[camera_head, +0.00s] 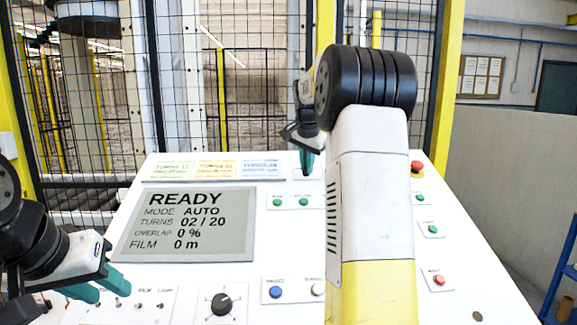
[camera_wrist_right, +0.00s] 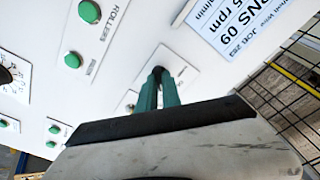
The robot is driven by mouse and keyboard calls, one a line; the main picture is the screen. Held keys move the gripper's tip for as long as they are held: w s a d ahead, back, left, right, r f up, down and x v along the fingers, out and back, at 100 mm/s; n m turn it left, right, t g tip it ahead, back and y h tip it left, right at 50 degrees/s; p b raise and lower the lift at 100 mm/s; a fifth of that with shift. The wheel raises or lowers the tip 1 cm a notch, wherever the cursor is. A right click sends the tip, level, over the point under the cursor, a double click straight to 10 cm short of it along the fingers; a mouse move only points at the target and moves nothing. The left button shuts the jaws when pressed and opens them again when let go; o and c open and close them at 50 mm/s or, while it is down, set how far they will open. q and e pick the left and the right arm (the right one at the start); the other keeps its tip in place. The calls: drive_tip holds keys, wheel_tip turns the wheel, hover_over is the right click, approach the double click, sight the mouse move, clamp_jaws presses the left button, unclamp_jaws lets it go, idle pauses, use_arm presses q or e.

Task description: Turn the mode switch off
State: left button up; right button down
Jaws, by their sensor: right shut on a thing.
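The white control panel (camera_head: 270,255) has a screen (camera_head: 187,223) reading READY, MODE AUTO, TURNS 02 / 20, OVERLAP 0 % and FILM 0 m. My right gripper (camera_head: 306,165) is at the panel's far edge, right of the paper cards. In the right wrist view its teal fingers (camera_wrist_right: 159,92) are shut on a small black switch (camera_wrist_right: 158,72) on a white plate. The fingers hide most of this switch, and I cannot read its label. My left gripper (camera_head: 101,287) is open and empty over the panel's near left, above a row of small toggles.
A black rotary knob (camera_head: 221,303) and a blue button (camera_head: 275,292) are at the panel's front. Green buttons (camera_head: 303,202) sit near my right gripper. A red button (camera_head: 416,167) is at the far right. A mesh fence (camera_head: 260,100) stands behind the panel.

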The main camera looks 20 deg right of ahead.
drive_tip(key=n, duration=0.4)
drive_tip(key=shift+n, duration=2.1)
drive_tip(key=c, duration=1.5)
unclamp_jaws()
drive_tip(key=v, duration=0.7)
drive_tip(key=shift+s+d+r, duration=0.1)
drive_tip(key=shift+s+r, duration=0.15)
drive_tip(key=shift+r, duration=0.05)
